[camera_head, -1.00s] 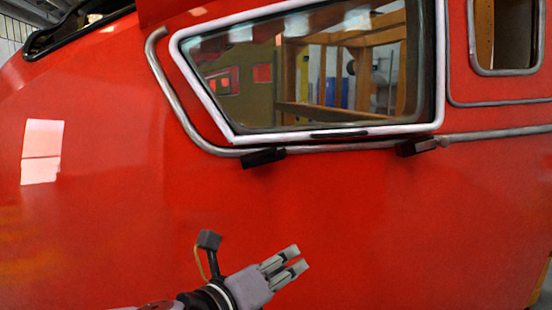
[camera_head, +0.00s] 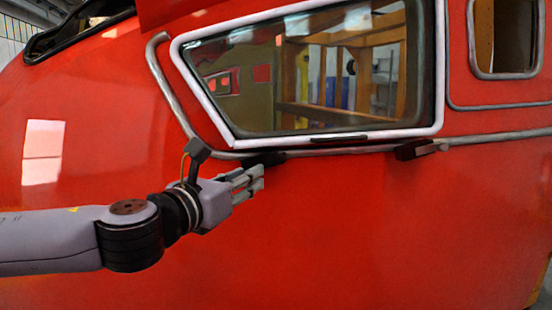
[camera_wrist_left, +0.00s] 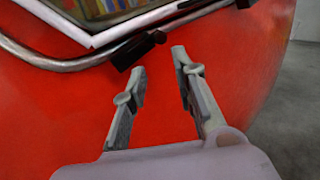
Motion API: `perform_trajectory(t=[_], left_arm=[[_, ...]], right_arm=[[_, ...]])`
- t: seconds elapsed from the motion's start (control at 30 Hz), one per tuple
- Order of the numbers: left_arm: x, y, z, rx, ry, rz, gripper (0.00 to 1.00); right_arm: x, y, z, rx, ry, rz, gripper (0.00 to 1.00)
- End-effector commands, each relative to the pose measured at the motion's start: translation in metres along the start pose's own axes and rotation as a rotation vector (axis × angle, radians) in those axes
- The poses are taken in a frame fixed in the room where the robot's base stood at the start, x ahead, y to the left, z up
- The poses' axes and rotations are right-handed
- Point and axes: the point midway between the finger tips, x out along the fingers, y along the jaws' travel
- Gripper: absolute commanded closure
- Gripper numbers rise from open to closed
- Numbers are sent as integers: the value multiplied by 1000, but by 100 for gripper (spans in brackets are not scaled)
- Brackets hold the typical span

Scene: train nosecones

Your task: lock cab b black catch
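The red cab side carries a window with a light frame (camera_head: 300,139). A black catch (camera_head: 265,159) sits under the window's lower left part, by the grey rail. A second black catch (camera_head: 412,151) sits under the lower right corner. Which one is cab b's is not marked. My left gripper (camera_head: 256,178) is just below the left catch, its fingertips overlapping its lower edge in the head view. In the left wrist view its fingers (camera_wrist_left: 160,62) are apart with nothing between them, and the left catch (camera_wrist_left: 139,49) lies just beyond them. Contact cannot be told. My right gripper is not in view.
A grey rail (camera_head: 345,149) runs under the window and bends up its left side. A smaller window (camera_head: 505,40) is at the upper right. The red panel (camera_head: 390,240) below and right of the gripper is clear.

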Motion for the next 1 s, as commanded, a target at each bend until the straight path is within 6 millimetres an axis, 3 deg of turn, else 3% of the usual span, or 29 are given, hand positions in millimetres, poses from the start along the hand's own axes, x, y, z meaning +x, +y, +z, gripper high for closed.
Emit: perform_trajectory(t=[0.3, 0.5, 0.7, 1.0], left_arm=[[72, -1, 2, -1, 3, 0, 74], [106, -1, 1, -1, 3, 0, 74], [123, 0, 0, -2, 2, 1, 74], [126, 0, -1, -2, 1, 0, 74]], right_arm=[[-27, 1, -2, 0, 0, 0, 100], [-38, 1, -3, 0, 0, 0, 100], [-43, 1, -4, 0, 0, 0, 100], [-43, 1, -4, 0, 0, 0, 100]])
